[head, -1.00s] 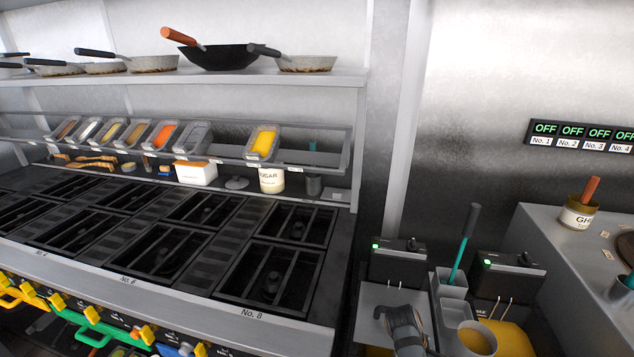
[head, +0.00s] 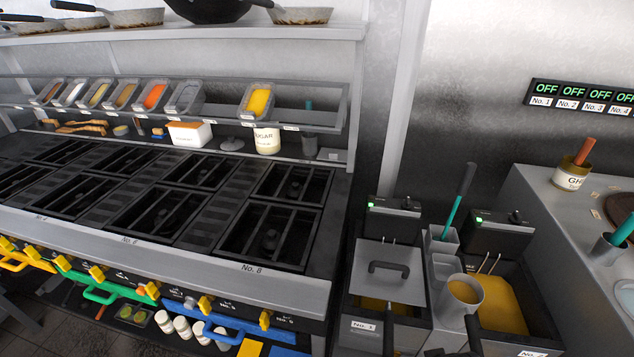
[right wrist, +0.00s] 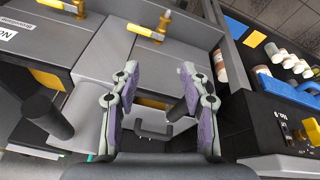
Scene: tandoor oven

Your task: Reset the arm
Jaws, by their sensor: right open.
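My right gripper (right wrist: 157,82) is open in the right wrist view, with its two fingers well apart and nothing between them. It is above the fryer area. A dark lid handle (right wrist: 153,131) shows beyond and between the fingers. The same grey fryer lid (head: 373,257) with its dark handle lies on the left fryer in the head view. I cannot make out my right gripper for sure in the head view. My left gripper is in neither view.
A black fryer handle (right wrist: 47,120) stands up left of my right gripper. The stove (head: 165,195) fills the left side. Tongs or a ladle with a teal handle (head: 456,210) stand between the fryers. A ghee jar (head: 572,174) sits on the right counter.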

